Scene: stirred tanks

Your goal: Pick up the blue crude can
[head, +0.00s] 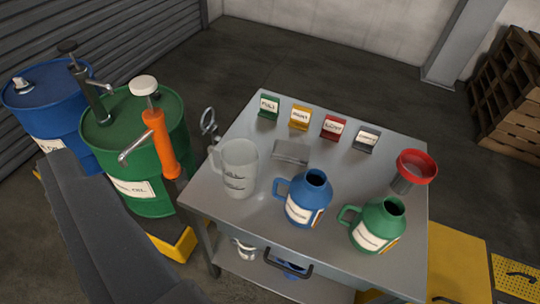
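A blue can (303,207) with a side handle on its left and a white label stands upright on the grey metal table (270,225), near its front middle. The label's words are too small to read surely. A green can (376,235) of similar shape stands to its right, apart from it. My gripper is not in view, so I cannot see its fingers or anything in them. A dark grey part of my own arm seems to fill the lower left.
A clear measuring jug (237,170) stands left of the blue can. A red funnel (416,167) is at the table's right. Small coloured label stands (334,126) line the back. A green drum (140,150) with an orange-handled pump and a blue drum (45,100) stand left.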

